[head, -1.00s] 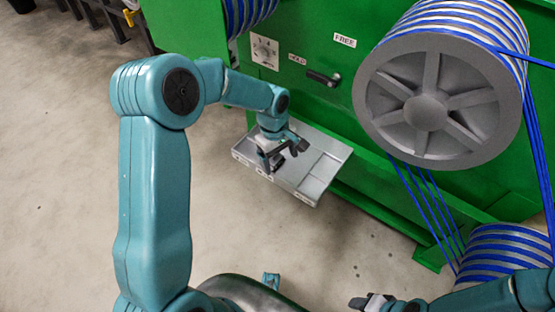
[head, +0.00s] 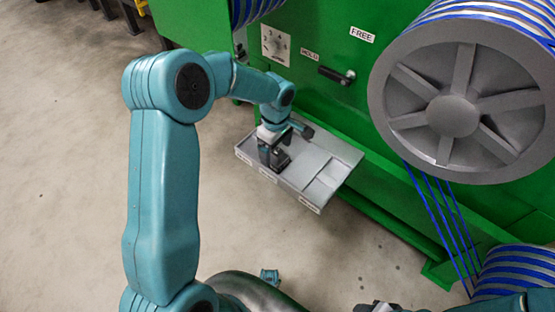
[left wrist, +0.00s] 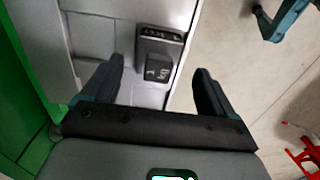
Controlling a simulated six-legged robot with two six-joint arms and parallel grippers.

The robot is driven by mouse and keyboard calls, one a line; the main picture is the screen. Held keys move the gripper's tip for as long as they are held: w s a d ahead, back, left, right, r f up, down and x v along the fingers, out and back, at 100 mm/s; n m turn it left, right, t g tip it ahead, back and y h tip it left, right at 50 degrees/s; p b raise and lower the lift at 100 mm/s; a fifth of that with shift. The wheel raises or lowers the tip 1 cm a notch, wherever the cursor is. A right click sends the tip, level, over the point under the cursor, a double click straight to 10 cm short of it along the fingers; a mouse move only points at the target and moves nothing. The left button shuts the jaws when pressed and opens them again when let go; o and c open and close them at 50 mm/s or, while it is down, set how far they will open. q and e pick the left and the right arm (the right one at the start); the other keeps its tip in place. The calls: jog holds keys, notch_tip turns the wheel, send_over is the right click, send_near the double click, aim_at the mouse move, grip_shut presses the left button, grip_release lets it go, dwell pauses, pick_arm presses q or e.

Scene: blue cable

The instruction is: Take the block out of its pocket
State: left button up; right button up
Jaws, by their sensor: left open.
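A grey tray (head: 325,158) with shallow pockets and labels on its front edge is fixed to the green machine. A dark block (left wrist: 158,66) with a pale mark on its top sits in a tray pocket in the left wrist view. My left gripper (left wrist: 159,72) is open, with one finger on each side of the block and apart from it in the picture. In the head view my left gripper (head: 274,150) points down at the tray's left part and partly hides the block. My right gripper (head: 368,307) is cut by the bottom edge; its jaws are unclear.
The green machine (head: 225,75) stands behind the tray, with a black handle (head: 336,76) and a dial plate (head: 276,45) above it. A large grey reel (head: 450,115) with blue cable is at the right. The floor (head: 70,180) at the left is clear.

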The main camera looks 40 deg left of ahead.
aim_at(277, 151)
pick_arm(q)
notch_tip(277, 151, down, 4)
jog(key=shift+w+d+r+b, duration=0.1)
jog(key=shift+b, duration=0.2)
grip_shut()
jog(key=shift+r, duration=0.1)
jog(key=shift+r, duration=0.1)
